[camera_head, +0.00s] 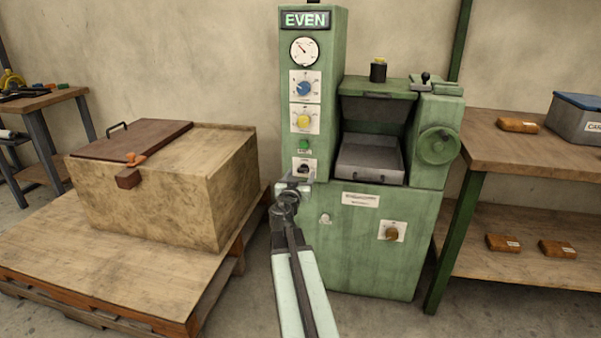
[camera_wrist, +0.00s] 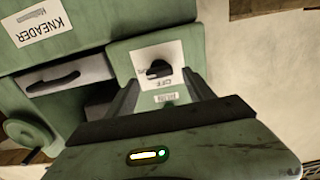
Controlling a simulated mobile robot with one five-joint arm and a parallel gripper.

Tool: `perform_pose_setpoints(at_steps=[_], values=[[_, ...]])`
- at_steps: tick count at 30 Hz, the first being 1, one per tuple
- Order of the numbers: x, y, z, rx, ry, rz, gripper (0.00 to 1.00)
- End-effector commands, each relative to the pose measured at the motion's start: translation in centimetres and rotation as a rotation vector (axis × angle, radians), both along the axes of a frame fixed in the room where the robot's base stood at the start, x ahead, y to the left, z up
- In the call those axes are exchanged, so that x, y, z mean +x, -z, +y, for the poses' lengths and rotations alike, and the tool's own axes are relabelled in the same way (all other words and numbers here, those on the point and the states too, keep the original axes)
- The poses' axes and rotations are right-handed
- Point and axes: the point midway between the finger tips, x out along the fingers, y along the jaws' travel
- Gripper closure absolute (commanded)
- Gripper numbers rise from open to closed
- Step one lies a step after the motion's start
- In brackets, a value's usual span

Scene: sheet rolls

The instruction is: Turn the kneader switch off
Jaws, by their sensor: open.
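The kneader (camera_head: 375,230) is a green machine in the middle of the head view, with an "EVEN" display on its column. A black rotary switch (camera_head: 304,168) on a white plate sits low on the column. In the wrist view the same switch (camera_wrist: 158,69) shows upside down, with "OFF" printed on its plate. My gripper (camera_head: 293,184) is in front of the column, just below the switch, hiding part of its plate. In the wrist view my gripper (camera_wrist: 162,80) is open, its fingers on either side of the switch's lower plate. Contact with the knob cannot be told.
A blue knob (camera_head: 303,88), a yellow knob (camera_head: 303,122) and a green button (camera_head: 304,144) sit above the switch. A handwheel (camera_head: 438,143) is on the right. A wooden chest (camera_head: 170,195) on a pallet stands left. A workbench (camera_head: 520,150) stands right.

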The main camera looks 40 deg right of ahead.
Motion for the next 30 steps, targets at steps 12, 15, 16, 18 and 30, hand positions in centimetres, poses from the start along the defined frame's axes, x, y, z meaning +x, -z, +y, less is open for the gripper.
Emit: perform_pose_setpoints(at_steps=[12, 15, 16, 18, 30], values=[[0.6, 0.0, -2.4, 0.000, 0.000, 0.000, 0.38], [0.6, 0.0, -2.4, 0.000, 0.000, 0.000, 0.66], [0.6, 0.0, -2.4, 0.000, 0.000, 0.000, 0.74], [0.6, 0.0, -2.4, 0.000, 0.001, 0.000, 0.94], [0.5, 0.0, -2.4, -0.034, 0.002, 0.056, 1.00]])
